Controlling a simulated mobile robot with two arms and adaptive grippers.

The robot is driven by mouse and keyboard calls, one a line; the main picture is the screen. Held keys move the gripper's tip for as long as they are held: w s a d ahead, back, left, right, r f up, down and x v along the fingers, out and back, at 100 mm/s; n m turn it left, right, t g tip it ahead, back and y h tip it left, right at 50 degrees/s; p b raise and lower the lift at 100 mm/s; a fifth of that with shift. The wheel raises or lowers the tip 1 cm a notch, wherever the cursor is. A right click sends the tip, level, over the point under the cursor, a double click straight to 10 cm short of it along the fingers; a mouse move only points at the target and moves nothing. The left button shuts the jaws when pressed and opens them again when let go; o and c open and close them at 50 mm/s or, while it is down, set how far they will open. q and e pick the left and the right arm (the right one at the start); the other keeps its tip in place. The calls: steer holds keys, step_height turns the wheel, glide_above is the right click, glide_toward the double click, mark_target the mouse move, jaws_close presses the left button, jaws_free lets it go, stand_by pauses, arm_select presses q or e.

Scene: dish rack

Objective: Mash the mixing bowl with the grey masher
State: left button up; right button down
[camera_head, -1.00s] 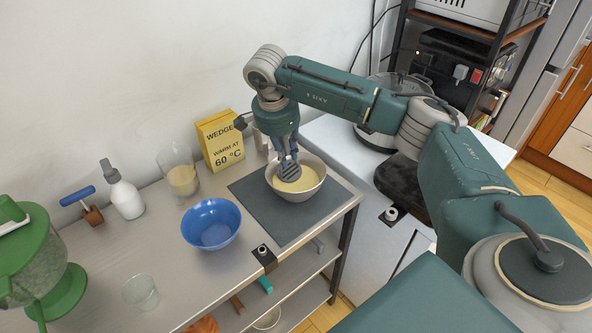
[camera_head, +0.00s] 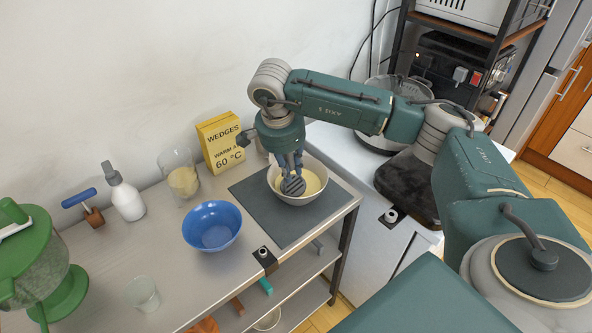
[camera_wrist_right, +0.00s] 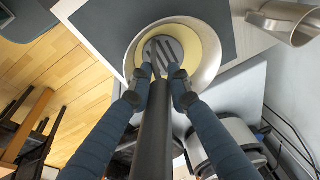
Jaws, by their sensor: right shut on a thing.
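The mixing bowl (camera_head: 313,171) is light-coloured, holds a pale yellow mass, and stands on the dark mat (camera_head: 290,222). My right gripper (camera_head: 291,165) is above it, pointing down, shut on the grey masher (camera_head: 293,186). The masher's slotted head is inside the bowl at the yellow mass. In the right wrist view the bowl (camera_wrist_right: 212,62) surrounds the masher head (camera_wrist_right: 163,50), and the dark handle runs between the gripper fingers (camera_wrist_right: 160,85). How deep the head sits in the mass I cannot tell. My left gripper is not in view.
A blue bowl (camera_head: 212,226) stands left of the mat. Behind are a yellow box (camera_head: 221,143) and a glass jug (camera_head: 181,177). A white spray bottle (camera_head: 125,196), a blue-handled tool (camera_head: 84,203), a green-lidded container (camera_head: 32,255) and a glass (camera_head: 143,293) stand further left.

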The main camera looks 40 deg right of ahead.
steer(key=shift+a+b+x, duration=0.2)
steer(key=shift+b+x, duration=0.7)
steer(key=shift+x, duration=0.05)
steer(key=shift+s, duration=0.15)
steer(key=shift+w+d+r, duration=0.25)
steer(key=shift+d+r, duration=0.05)
steer(key=shift+d, duration=0.5)
steer(key=shift+w+d+r, duration=0.2)
steer(key=shift+d+r, duration=0.1)
steer(key=shift+d, duration=0.45)
steer(key=shift+w+d+r, duration=0.25)
steer(key=shift+d, duration=0.55)
steer(key=shift+a, duration=0.1)
steer(key=shift+b+x, duration=0.45)
steer(key=shift+x, duration=0.45)
steer(key=shift+s, duration=0.15)
